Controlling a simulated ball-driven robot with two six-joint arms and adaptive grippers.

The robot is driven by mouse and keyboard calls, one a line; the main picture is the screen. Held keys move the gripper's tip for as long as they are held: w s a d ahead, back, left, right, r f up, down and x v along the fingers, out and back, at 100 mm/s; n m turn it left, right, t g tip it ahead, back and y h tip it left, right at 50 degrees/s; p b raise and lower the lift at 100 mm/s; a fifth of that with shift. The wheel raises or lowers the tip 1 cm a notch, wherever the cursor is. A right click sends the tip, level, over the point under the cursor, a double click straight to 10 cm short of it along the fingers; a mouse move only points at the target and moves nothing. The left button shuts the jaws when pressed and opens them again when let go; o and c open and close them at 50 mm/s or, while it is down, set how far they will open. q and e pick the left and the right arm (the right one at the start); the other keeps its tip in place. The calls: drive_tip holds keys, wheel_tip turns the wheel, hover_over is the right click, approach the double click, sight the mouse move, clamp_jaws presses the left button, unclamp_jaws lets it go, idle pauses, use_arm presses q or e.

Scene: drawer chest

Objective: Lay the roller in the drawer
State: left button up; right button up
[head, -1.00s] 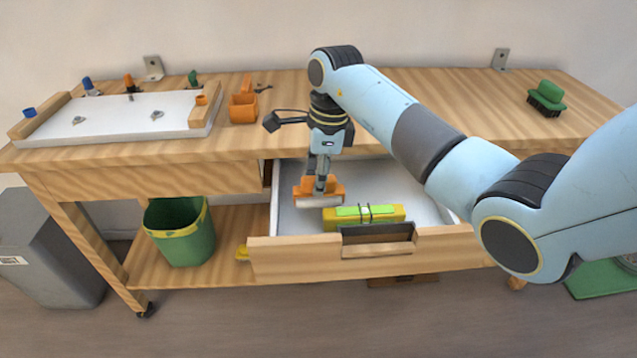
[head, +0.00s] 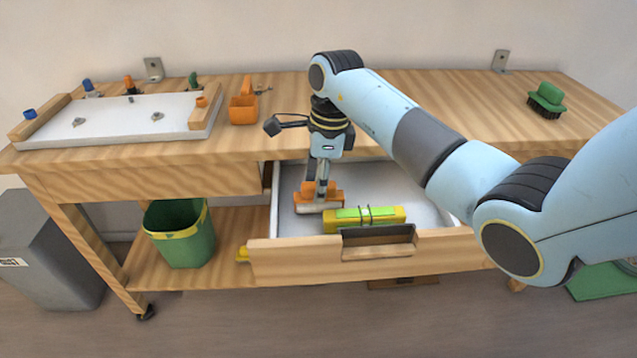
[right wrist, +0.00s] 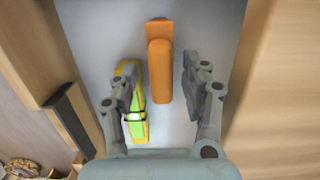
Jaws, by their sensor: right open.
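The roller (head: 318,206), orange on top with a pale lower part, is inside the open drawer (head: 290,255), towards its left side. It appears to lie on the drawer's light floor. My right gripper (head: 318,188) points down at it with its fingers apart. In the right wrist view, the orange part of the roller (right wrist: 160,68) lies between the spread fingers of my right gripper (right wrist: 163,92), with a gap on each side. My left gripper is out of view.
A yellow-green spirit level (head: 350,216) lies in the drawer just right of the roller, close to one finger. The drawer floor further right is clear. On the bench are an orange box (head: 243,109), a white panel (head: 110,124) and a green brush (head: 547,98).

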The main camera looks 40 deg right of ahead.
wheel_tip(320, 180, up, 11)
drive_tip(key=d+p, duration=0.1)
drive_tip(key=shift+s+r, duration=0.2)
drive_tip(key=shift+s, duration=0.2)
drive_tip(key=shift+d, duration=0.1)
